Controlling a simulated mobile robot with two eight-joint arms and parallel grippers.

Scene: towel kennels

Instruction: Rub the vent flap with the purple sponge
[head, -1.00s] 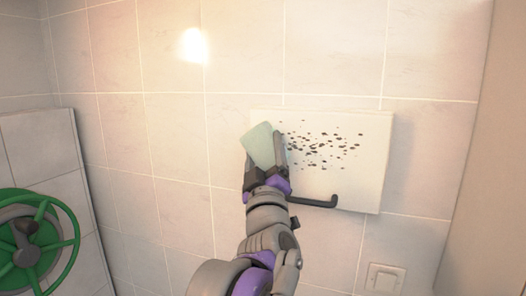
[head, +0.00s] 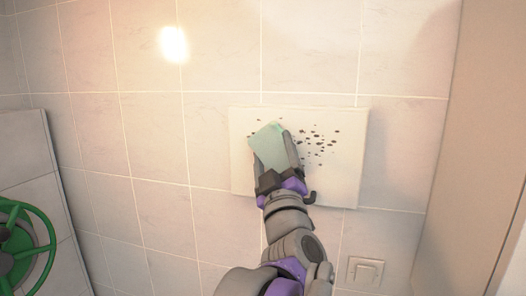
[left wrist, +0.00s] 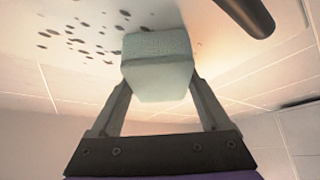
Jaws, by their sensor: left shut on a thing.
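The vent flap (head: 345,180) is a cream panel on the tiled wall with dark specks (head: 318,141) scattered across its upper part. A dark handle at its lower edge is mostly hidden by my gripper in the head view; a dark bar (left wrist: 246,12) shows in the left wrist view. My left gripper (head: 277,160) is shut on a pale green sponge (head: 268,145), not a purple one. The sponge (left wrist: 158,65) sits between both fingers, in front of the flap's left half and up against or very near its face; exact contact is unclear. My right gripper is out of view.
A green handwheel (head: 22,245) is at the lower left in front of a tiled panel (head: 35,180). A light switch (head: 365,271) is on the wall below the flap. A plain beige side surface (head: 450,170) closes the right side.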

